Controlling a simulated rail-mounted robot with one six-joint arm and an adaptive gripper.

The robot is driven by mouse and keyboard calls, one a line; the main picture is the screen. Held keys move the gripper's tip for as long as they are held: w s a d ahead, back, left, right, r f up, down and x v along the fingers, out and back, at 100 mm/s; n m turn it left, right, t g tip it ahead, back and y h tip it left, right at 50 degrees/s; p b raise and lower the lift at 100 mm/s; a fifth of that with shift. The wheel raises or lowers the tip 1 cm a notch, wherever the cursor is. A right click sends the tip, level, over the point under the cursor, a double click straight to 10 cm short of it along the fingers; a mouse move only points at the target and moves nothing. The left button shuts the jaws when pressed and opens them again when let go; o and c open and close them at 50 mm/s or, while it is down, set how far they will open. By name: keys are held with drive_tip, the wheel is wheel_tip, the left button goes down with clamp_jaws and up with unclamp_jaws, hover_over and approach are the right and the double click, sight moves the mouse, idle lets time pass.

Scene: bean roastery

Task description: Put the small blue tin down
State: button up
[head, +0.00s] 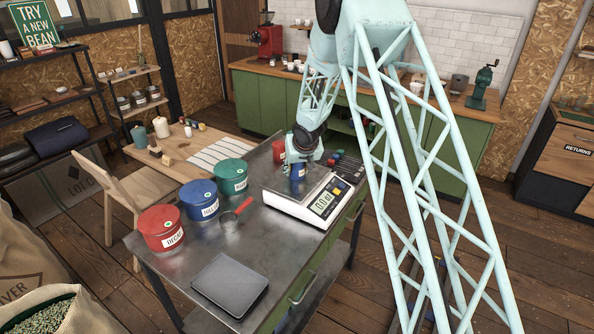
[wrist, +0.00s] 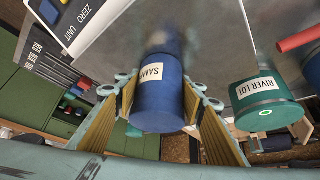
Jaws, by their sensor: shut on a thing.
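The small blue tin (head: 297,172) is upright at the scale (head: 296,206) in the head view, over its pan. In the wrist view the same blue tin (wrist: 158,105) has a white label starting "SAM" and sits between my two fingers. My gripper (head: 301,157) reaches down from above and is shut on it; it also shows in the wrist view (wrist: 161,84). I cannot tell whether the tin's base touches the pan. The scale's display and buttons face right in the head view.
Large red (head: 161,229), blue (head: 199,200) and green (head: 231,176) tins stand left of the scale, with a red-handled scoop (head: 230,220) beside them. A small red tin (head: 278,152) is behind my gripper. A dark tray (head: 230,284) lies at the front. Bare metal tabletop (head: 268,241) shows between.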

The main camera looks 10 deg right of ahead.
drive_tip(key=o, duration=0.9)
drive_tip(key=shift+r, duration=0.15)
drive_tip(key=shift+s+r+p, duration=0.2)
drive_tip(key=shift+r+p, duration=0.15)
drive_tip(key=shift+r, duration=0.1)
drive_tip(key=shift+p+v, duration=1.5)
drive_tip(key=shift+v, duration=4)
drive_tip(key=shift+s, duration=0.1)
drive_tip(key=shift+r, duration=0.1)
